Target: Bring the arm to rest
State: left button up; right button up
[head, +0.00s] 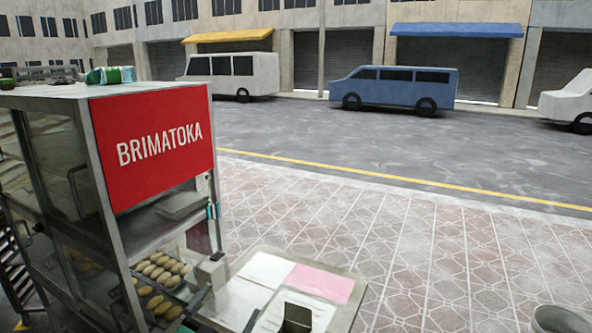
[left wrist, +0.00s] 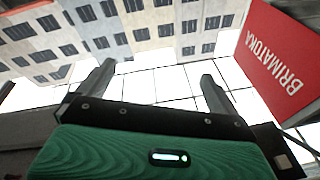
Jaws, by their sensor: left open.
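My left gripper (head: 233,300) shows only in part at the bottom of the head view, in front of the cart's right side. Its two dark fingers are apart, and a bit of its green body shows at the bottom edge. In the left wrist view the left gripper (left wrist: 156,70) points up toward the building fronts, with its fingers spread and nothing between them. The cart's red BRIMATOKA sign (left wrist: 284,62) is to its right there. My right gripper is in neither view.
The glass-sided oven cart (head: 75,200) with its red sign (head: 152,143) stands at the left, with several baked pieces (head: 162,270) inside. A counter with white and pink panels (head: 318,283) juts out on its right. A grey bin (head: 562,319) stands lower right. Open pavement (head: 440,240) lies between.

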pick_arm(q)
jog(key=s+a+f+n+g+y, duration=0.3)
jog(key=s+a+f+y, duration=0.15)
jog(key=f, duration=0.25)
jog(key=s+a+f+n+g+y, duration=0.3)
jog(key=s+f+y, duration=0.1)
jog(key=s+f, duration=0.15)
jog(key=s+a+f+g, duration=0.1)
jog(key=s+f+g, duration=0.4)
jog(key=s, duration=0.5)
jog(key=s+f+g, duration=0.4)
jog(key=s+f, duration=0.1)
jog(key=s, duration=0.6)
notch_tip(320, 180, down, 30)
jog(key=g, duration=0.2)
jog(key=s+a+f+g, duration=0.1)
jog(key=s+a+f, duration=0.2)
jog(key=s+f, duration=1.7)
jog(key=shift+a+f+h, duration=0.15)
jog(key=shift+f+h, duration=0.05)
jog(key=shift+h, duration=0.15)
